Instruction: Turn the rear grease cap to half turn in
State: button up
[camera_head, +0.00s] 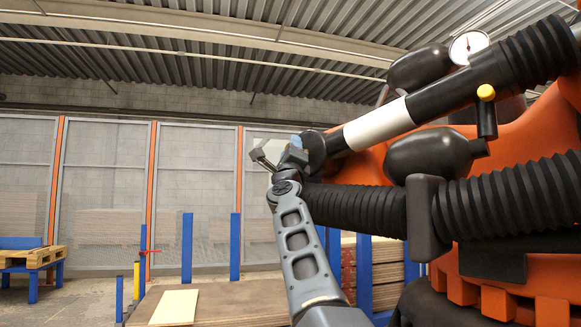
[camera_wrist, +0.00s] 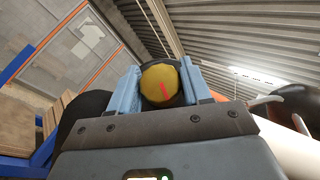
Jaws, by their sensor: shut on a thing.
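The grease cap (camera_wrist: 160,84) shows in the wrist view as a round yellow knob with a red mark on its face. In the head view my gripper (camera_head: 290,152) is at the end of the black and white tube (camera_head: 379,124), and the cap there is hidden. Another yellow cap (camera_head: 486,92) sits on a black stub on the tube, nearer the gauge.
The orange machine (camera_head: 448,200) with black ribbed hoses (camera_head: 357,208) and a dial gauge (camera_head: 467,47) fills the right side, close to my arm. A board (camera_head: 175,307) lies on a stack at lower left. Mesh fencing (camera_head: 100,190) stands behind; space left of my arm is open.

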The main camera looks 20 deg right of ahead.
jog(key=shift+m+h+b, duration=0.8)
jog(key=shift+b, duration=0.05)
jog(key=o, duration=1)
jog(key=p+v, duration=0.2)
jog(key=v, duration=0.5)
jog(key=shift+s+f, duration=0.2)
jog(key=shift+f, duration=0.15)
jog(key=shift+a, duration=0.1)
